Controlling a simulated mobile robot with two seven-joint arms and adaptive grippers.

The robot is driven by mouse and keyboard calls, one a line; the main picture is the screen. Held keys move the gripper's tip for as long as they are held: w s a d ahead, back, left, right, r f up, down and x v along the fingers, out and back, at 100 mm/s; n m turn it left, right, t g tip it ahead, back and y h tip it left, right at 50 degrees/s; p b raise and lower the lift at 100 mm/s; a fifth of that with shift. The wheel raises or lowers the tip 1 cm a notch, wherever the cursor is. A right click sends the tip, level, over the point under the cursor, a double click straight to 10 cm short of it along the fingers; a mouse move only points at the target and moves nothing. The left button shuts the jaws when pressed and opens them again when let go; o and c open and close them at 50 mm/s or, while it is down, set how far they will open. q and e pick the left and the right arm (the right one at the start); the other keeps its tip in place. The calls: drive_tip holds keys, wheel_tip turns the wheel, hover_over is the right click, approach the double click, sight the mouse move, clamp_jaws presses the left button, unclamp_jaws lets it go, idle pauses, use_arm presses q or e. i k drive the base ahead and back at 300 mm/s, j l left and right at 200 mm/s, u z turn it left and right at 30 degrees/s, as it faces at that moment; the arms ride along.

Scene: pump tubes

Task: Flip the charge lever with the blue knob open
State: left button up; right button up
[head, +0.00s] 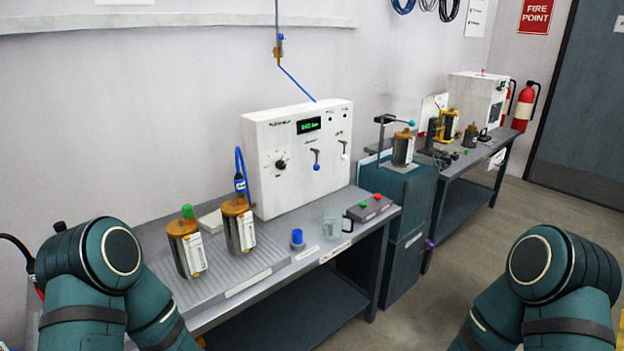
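The charge lever with the blue knob (316,152) is on the front of the white control box (262,140), right of the dial and below the green display. My two teal arms show at the lower left and lower right, both well short of the box. Neither gripper is in view.
The workbench (225,295) holds metal pump tubes (238,226) (187,248), a blue-capped piece (297,238), a glass mug (333,222) and a button box (369,208). A teal cabinet (412,190) stands right of it. Grey floor (470,245) is free at right.

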sight(316, 166)
drive_tip(key=k+j, duration=0.2)
drive_tip(key=j, duration=0.15)
drive_tip(key=i+l+u, duration=0.1)
drive_tip(key=i+l, duration=0.4)
drive_tip(key=i+l+u, duration=0.1)
drive_tip(key=i+l, duration=0.35)
drive_tip(key=l, duration=0.2)
drive_tip(key=i+l+u, duration=0.1)
drive_tip(key=i+l, duration=0.35)
drive_tip(key=l, duration=0.15)
